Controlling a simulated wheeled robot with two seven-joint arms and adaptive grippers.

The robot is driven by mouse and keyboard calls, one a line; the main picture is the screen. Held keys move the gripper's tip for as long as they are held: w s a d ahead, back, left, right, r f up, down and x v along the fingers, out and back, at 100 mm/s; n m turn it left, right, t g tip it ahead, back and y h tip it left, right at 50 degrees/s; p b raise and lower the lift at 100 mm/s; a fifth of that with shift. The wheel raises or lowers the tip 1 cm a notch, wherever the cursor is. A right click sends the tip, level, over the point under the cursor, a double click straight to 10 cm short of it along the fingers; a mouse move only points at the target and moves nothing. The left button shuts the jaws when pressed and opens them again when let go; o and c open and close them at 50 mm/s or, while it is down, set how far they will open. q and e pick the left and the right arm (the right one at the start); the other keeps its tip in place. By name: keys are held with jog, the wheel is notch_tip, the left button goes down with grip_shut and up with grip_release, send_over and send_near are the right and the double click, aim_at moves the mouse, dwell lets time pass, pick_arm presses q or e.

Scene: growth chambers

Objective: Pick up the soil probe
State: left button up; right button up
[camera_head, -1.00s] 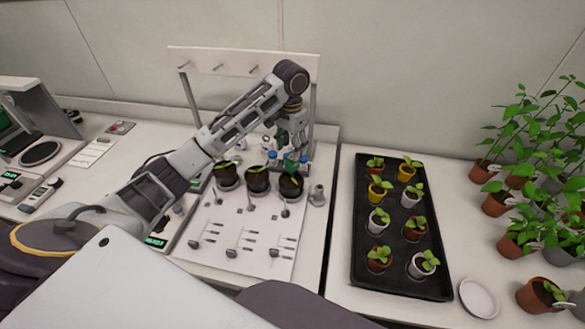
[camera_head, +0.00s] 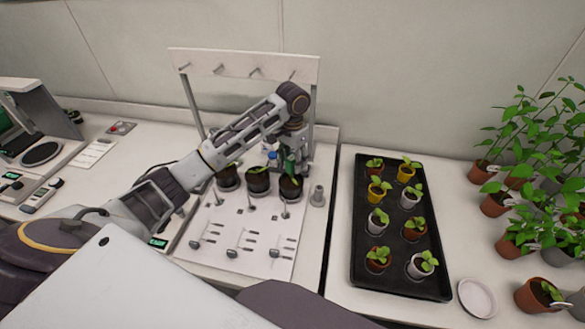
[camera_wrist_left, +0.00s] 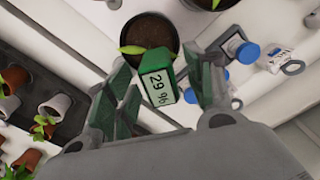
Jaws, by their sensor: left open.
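The soil probe has a green head with a number display; in the left wrist view the probe (camera_wrist_left: 157,78) stands by a dark pot (camera_wrist_left: 150,33) of soil with a small seedling. In the head view the green probe (camera_head: 289,163) shows at the rightmost of three dark pots (camera_head: 290,187) on the white board. My left gripper (camera_head: 296,158) is over that pot. In the wrist view my left gripper (camera_wrist_left: 162,88) is open, with one finger on each side of the probe head. Whether the fingers touch it I cannot tell. The probe's lower end is hidden. My right gripper is not in view.
Blue-capped bottles (camera_wrist_left: 248,53) stand close beside the right finger. A rack with pegs (camera_head: 245,66) rises behind the pots. A black tray of seedlings (camera_head: 360,262) lies to the right, with a white saucer (camera_head: 478,297) and leafy plants beyond.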

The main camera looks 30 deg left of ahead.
pick_arm(q)
jog(key=shift+c, duration=0.3)
jog(key=c, duration=1.1)
jog(key=shift+r, duration=0.1)
jog(key=shift+r+p, duration=1.3)
jog(key=shift+p, duration=0.5)
notch_tip(320, 180, up, 15)
jog(key=shift+r, duration=0.1)
jog(key=shift+w+r, duration=0.1)
jog(key=shift+r, duration=0.05)
